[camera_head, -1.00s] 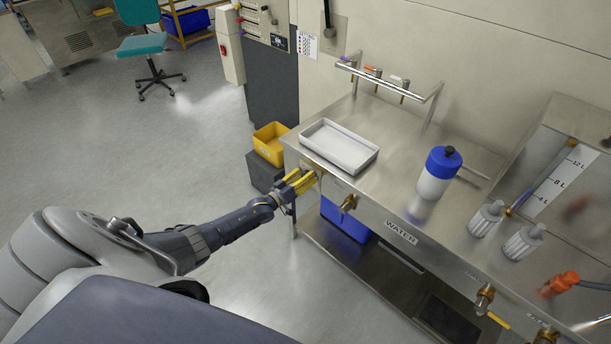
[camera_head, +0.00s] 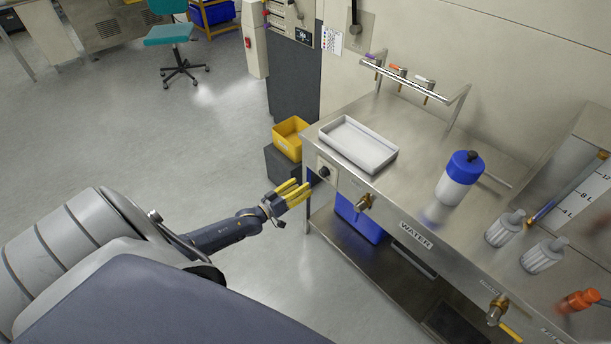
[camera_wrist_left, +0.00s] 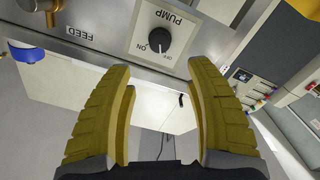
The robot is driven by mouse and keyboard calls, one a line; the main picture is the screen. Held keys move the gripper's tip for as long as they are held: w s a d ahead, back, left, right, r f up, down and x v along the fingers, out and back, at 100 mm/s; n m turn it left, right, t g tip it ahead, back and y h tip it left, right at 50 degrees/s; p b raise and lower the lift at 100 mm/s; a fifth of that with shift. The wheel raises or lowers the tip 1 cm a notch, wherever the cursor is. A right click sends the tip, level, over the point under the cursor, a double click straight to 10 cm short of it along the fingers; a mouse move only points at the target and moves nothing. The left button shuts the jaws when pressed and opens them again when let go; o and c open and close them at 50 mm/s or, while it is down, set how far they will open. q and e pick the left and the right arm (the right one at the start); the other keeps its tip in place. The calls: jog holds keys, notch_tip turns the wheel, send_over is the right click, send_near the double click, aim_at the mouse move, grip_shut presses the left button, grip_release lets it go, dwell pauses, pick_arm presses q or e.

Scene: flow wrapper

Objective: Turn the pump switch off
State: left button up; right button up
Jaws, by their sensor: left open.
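The pump switch is a black round knob (camera_wrist_left: 159,40) on a light plate marked PUMP, ON and OFF. A pale mark shows on the knob, but I cannot tell surely which label it points at. In the head view the knob (camera_head: 324,172) sits at the left end of the steel bench's front panel. My left gripper (camera_head: 308,190), with yellow fingers, is just left of and below the knob, apart from it. In the left wrist view its fingers (camera_wrist_left: 160,75) are spread and empty, with the knob ahead between them. My right gripper is not in view.
A brass valve (camera_head: 365,202) sits right of the knob on the panel. A white tray (camera_head: 357,144) and a blue-and-white bottle (camera_head: 460,177) stand on the bench. A yellow bin (camera_head: 290,138) is behind the gripper. The floor to the left is open.

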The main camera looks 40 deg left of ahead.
pick_arm(q)
jog(key=shift+s, duration=0.25)
jog(key=m, duration=1.1)
send_near(322, 173)
jog(key=x, duration=1)
jog(key=shift+w+f, duration=0.15)
jog(key=shift+w, duration=0.05)
dwell(0.4)
grip_shut()
dwell(0.5)
